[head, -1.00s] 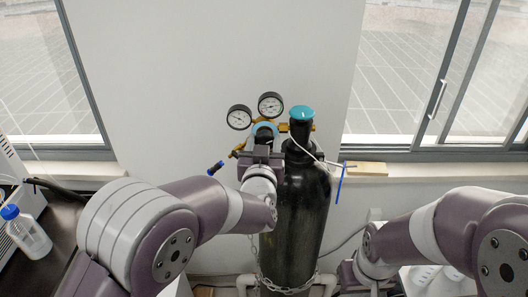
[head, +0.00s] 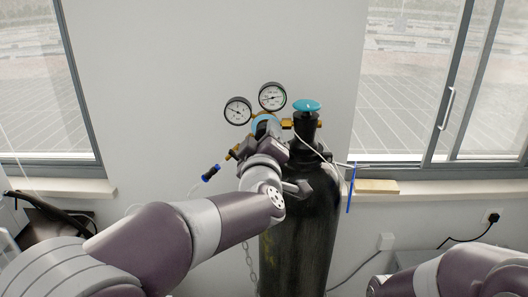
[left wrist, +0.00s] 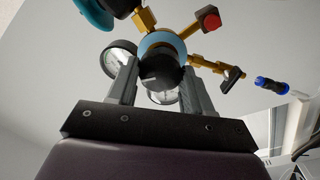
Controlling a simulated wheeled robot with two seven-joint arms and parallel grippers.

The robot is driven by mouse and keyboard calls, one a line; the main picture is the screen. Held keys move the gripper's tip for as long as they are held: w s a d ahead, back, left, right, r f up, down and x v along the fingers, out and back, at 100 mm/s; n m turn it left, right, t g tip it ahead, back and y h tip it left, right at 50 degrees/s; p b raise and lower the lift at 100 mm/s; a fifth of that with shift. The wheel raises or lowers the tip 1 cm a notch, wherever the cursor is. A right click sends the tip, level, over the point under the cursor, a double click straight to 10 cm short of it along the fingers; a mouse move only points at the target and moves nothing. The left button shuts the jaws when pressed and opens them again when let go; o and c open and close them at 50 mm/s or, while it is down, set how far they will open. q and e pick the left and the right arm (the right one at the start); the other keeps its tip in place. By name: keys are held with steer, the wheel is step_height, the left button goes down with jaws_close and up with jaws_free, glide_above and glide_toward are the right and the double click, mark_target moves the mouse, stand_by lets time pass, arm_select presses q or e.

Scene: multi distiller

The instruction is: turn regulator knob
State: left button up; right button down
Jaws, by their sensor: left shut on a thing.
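The regulator has two round white gauges, the left gauge (head: 237,111) and the right gauge (head: 272,97), on brass fittings. My left gripper (head: 263,138) reaches up to the regulator's front below the gauges. In the left wrist view, the black regulator knob (left wrist: 160,72) sits between the two fingers of the left gripper (left wrist: 162,85), which are shut on it. A blue ring (left wrist: 158,43) surrounds the regulator body behind the knob. In the head view the gripper mostly hides the knob. My right gripper is not in view; only part of that arm shows at the lower right.
A tall black gas cylinder (head: 300,225) with a teal valve handwheel (head: 306,106) stands close right of my left wrist. A blue-and-black hose connector (head: 211,173) hangs left of the regulator. A chain (head: 250,262) hangs beside the cylinder. Windows and a sill lie behind.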

arm_select(q)
steer(key=shift+f+n+b, duration=0.1)
steer(key=shift+n+b, duration=0.6)
steer(key=shift+n, duration=0.1)
steer(key=o, duration=1)
steer(key=shift+w, duration=0.15)
steer(key=s, duration=0.4)
steer(key=s+b, duration=0.1)
steer(key=s, duration=0.3)
steer(key=s+b, duration=0.1)
steer(key=s, duration=0.3)
steer(key=shift+s+a+f, duration=0.1)
steer(key=shift+s+f, duration=0.25)
